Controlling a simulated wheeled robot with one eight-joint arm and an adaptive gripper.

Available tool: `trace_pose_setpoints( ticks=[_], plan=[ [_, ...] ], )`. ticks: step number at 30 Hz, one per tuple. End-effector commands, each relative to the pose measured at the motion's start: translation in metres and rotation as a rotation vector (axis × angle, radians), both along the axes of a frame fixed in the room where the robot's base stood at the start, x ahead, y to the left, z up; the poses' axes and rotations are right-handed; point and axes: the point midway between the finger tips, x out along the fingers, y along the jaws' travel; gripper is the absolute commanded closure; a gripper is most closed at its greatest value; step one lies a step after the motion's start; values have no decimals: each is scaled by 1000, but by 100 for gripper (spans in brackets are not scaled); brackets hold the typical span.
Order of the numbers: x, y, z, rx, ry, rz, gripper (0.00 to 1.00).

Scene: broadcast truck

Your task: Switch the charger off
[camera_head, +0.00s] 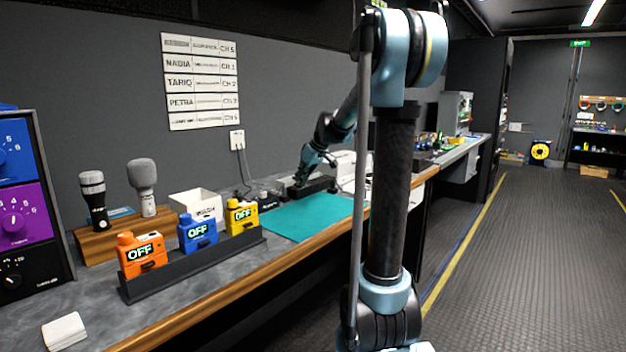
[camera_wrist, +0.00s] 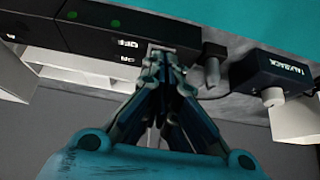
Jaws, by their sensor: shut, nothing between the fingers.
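The charger (camera_head: 322,184) is a low black box at the back of the counter, beside the teal mat. In the wrist view the charger (camera_wrist: 92,42) shows small green lights and white labels that look like OFF and ON, seen upside down. My gripper (camera_head: 303,181) is over its left end. In the wrist view my gripper (camera_wrist: 160,62) is shut and empty, with its tips right at the charger's end beside the labels. The tips hide most of the switch there, so I cannot tell its position or whether they touch it.
A dark plug-like piece (camera_wrist: 212,65) and a small black box (camera_wrist: 272,75) stand close beside the charger. The teal mat (camera_head: 305,218) is clear. Orange (camera_head: 141,262), blue (camera_head: 197,235) and yellow (camera_head: 241,215) packs marked OFF stand in a black rack.

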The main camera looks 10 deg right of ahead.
Motion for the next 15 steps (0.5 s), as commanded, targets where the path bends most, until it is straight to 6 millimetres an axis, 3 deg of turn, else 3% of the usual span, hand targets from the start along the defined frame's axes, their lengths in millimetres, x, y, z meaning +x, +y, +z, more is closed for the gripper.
trace_pose_setpoints(
  ticks=[15],
  plan=[
    [-5, 4, -3, 13, -14, 9, 100]
  ],
)
